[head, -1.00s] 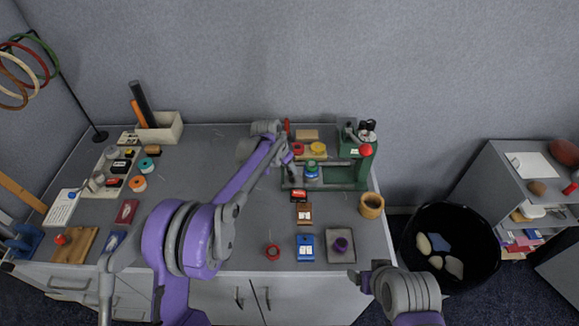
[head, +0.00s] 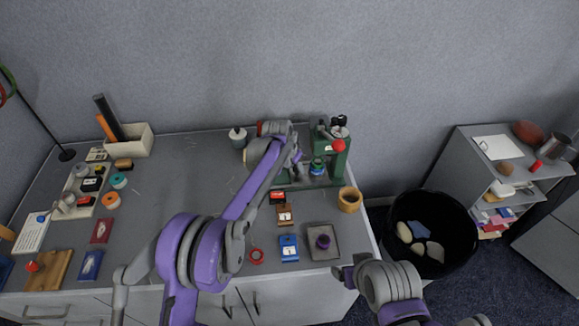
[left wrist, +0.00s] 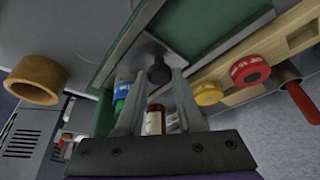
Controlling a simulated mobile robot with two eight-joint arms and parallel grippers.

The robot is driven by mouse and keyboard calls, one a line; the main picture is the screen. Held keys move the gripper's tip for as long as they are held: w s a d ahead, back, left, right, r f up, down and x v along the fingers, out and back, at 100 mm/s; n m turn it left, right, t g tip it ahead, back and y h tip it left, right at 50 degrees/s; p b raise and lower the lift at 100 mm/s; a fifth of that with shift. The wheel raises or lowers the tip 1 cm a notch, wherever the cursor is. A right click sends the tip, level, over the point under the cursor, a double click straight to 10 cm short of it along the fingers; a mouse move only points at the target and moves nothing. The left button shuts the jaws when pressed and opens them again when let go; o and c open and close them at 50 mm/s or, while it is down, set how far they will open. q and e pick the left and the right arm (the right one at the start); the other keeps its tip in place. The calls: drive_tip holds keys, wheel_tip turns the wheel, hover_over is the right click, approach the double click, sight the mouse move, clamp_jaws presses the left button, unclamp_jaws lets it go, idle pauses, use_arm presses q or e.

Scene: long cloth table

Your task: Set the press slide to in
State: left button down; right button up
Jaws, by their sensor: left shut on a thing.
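The green press (head: 338,160) stands at the back right of the table in the head view, with a red ball on its lever. Its slide carries a small blue and green tin (head: 317,166), close to the press column. My left gripper (head: 298,156) is at the slide's left end. In the left wrist view its fingers (left wrist: 160,78) are shut on a dark round knob (left wrist: 158,72) on a grey plate. The blue and green tin (left wrist: 122,92) shows beside the fingers. My right gripper (head: 346,274) is low near the table's front edge; its jaws are unclear.
A wooden ring (head: 349,199) stands in front of the press. Red (left wrist: 250,70) and yellow (left wrist: 208,93) lidded tins sit on a wooden rack beside the left gripper. A grey tray (head: 322,240) lies near the front edge. A black bin (head: 430,232) stands right of the table.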

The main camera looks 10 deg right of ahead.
use_arm(q)
drive_tip(key=shift+d, duration=0.2)
drive_tip(key=c, duration=0.5)
unclamp_jaws()
drive_tip(key=shift+d, duration=0.1)
drive_tip(key=shift+c, duration=0.2)
drive_tip(key=shift+r, duration=0.1)
drive_tip(key=shift+a+r, duration=0.2)
drive_tip(key=v, duration=1)
drive_tip(key=shift+s+r, duration=0.1)
drive_tip(key=shift+r, duration=0.05)
